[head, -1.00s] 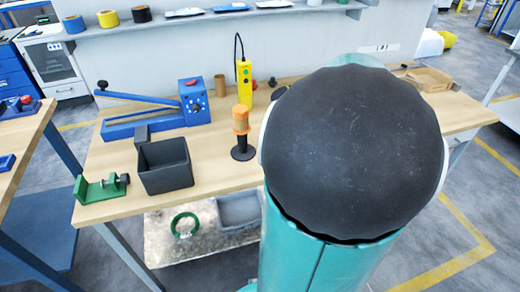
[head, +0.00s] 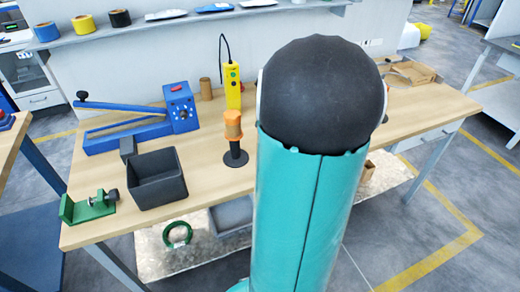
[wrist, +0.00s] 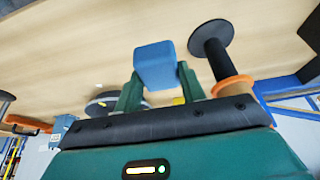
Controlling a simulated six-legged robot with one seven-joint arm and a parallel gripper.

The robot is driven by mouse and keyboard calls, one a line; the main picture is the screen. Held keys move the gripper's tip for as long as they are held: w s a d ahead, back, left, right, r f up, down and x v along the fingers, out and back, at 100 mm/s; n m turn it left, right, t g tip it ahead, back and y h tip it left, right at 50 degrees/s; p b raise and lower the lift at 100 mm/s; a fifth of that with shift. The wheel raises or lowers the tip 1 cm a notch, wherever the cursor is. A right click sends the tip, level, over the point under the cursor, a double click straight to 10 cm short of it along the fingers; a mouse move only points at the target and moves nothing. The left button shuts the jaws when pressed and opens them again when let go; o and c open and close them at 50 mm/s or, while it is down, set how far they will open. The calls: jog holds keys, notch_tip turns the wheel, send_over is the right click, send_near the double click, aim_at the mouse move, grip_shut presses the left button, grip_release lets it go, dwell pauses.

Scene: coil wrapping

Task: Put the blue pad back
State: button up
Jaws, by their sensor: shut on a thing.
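The blue pad (wrist: 154,65) is a small block held between the two green fingers of my gripper (wrist: 157,84) in the wrist view. The gripper is shut on it, with bare wooden tabletop behind it. In the head view my own arm hides both the gripper and the pad. I cannot tell from the wrist view how high the pad is above the table.
A black stand with an orange-topped roll (head: 233,130) is on the workbench (head: 215,180); its black base also shows right of the pad in the wrist view (wrist: 212,38). An open black bin (head: 157,180), green clamp (head: 88,207), blue lever device (head: 150,118) and yellow pendant (head: 232,85) stand around it.

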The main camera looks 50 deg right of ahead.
jog(key=w+f, duration=0.4)
jog(key=f, duration=0.1)
jog(key=shift+d+f, duration=0.1)
jog(key=shift+d, duration=0.05)
jog(key=shift+w+f, duration=0.15)
jog(key=shift+f, duration=1.45)
jog(key=shift+f, duration=0.1)
jog(key=o, duration=0.9)
jog(key=shift+o, duration=0.2)
